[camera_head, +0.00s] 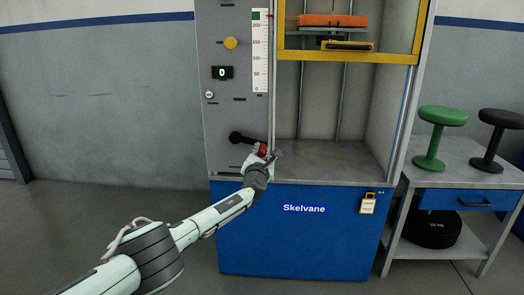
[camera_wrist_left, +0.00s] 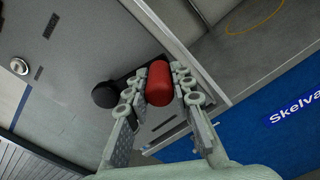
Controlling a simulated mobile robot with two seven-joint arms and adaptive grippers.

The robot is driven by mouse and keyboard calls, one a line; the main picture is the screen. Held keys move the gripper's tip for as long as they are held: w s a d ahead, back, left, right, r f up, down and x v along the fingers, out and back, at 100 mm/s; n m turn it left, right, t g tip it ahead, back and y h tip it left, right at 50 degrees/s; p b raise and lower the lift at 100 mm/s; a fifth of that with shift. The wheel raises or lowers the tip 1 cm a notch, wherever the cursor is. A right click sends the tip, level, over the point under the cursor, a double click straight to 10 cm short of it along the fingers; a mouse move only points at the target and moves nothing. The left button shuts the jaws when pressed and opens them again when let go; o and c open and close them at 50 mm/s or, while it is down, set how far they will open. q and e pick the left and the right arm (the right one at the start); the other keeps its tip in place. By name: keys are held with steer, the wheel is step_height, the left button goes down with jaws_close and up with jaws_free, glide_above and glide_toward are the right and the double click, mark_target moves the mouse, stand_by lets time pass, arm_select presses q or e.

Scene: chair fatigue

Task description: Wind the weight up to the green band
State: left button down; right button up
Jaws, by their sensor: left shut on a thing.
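My left gripper (camera_head: 264,154) is at the crank on the lower part of the grey panel. In the left wrist view, its two fingers (camera_wrist_left: 158,98) are on either side of the red crank handle (camera_wrist_left: 159,84) and shut on it. The black crank hub (camera_head: 235,137) is left of the handle. The white scale (camera_head: 260,60) stands upright on the panel, with the green band (camera_head: 256,14) at its top. The orange weight (camera_head: 333,20) hangs high inside the frame, above a yellow-and-black piece (camera_head: 346,46). My right gripper is out of view.
A black display (camera_head: 222,72) reads 0, below a yellow knob (camera_head: 231,43). A yellow guard frame (camera_head: 350,57) crosses the upper bay. A side table (camera_head: 455,165) at right holds a green stool-like piece (camera_head: 433,135) and a black one (camera_head: 495,135). Floor at left is clear.

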arm_select(q)
steer(key=shift+s+d+f, duration=0.1)
steer(key=shift+d+f, duration=0.1)
steer(key=shift+f, duration=0.35)
steer(key=c, duration=1.4)
jaws_free()
steer(key=shift+o, duration=0.5)
steer(key=shift+a+r, duration=0.1)
steer(key=shift+a+r, duration=0.1)
steer(key=shift+s+f, duration=0.2)
steer(key=shift+s, duration=0.25)
steer(key=s, duration=1.1)
steer(key=shift+a+r, duration=0.15)
steer(key=shift+a, duration=0.05)
